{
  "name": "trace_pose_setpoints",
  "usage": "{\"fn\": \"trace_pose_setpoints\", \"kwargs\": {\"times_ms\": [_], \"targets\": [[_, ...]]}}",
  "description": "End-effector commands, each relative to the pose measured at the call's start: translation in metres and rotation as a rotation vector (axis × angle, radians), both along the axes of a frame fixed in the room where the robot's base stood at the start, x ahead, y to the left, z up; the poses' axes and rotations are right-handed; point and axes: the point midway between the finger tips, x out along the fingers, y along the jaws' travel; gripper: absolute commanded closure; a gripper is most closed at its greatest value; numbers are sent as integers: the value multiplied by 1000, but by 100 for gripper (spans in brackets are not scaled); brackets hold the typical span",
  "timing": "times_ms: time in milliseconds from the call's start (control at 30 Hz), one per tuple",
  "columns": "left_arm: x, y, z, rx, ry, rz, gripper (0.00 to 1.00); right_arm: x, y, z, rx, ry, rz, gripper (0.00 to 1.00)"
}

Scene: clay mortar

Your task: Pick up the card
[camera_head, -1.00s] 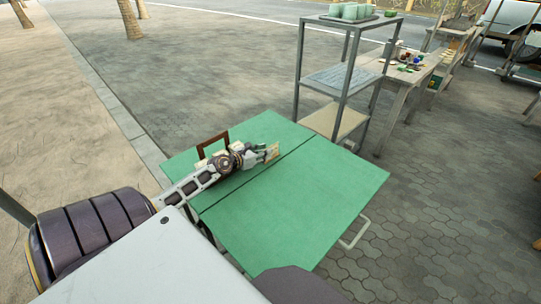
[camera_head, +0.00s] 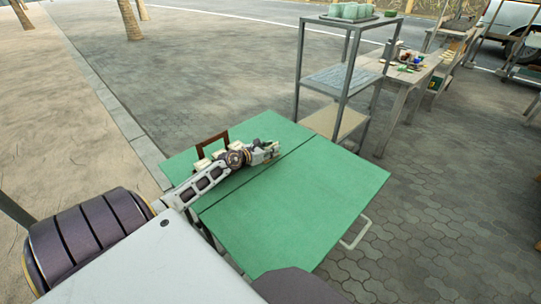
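My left gripper (camera_head: 272,149) reaches in from the left, low over the far half of the green folding table (camera_head: 300,210). It is small and seen from the side, so whether its fingers are open or shut is unclear. Several small cream pieces, perhaps cards (camera_head: 203,164), lie along the far side of my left arm, partly hidden by it. No single card stands out clearly at the fingertips. My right gripper is out of view.
A brown frame (camera_head: 212,143) stands upright at the table's far left. A grey metal shelf (camera_head: 343,90) stands behind the table, with pale green items on top. A cluttered workbench (camera_head: 410,75) is farther right. The table's near half is bare.

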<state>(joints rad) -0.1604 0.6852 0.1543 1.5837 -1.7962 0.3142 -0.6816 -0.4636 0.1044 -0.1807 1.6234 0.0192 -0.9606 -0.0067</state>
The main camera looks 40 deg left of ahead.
Motion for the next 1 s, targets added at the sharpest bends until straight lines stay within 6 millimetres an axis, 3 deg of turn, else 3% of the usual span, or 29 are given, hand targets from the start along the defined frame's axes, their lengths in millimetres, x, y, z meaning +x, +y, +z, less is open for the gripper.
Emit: {"fn": "trace_pose_setpoints", "kwargs": {"times_ms": [333, 567, 1000], "targets": [[0, 0, 0, 0, 0, 0, 71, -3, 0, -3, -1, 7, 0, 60], [0, 0, 0, 1, 0, 0, 100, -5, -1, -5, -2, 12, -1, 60], [0, 0, 1, 1, 0, 0, 100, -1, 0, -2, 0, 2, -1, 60]]}}
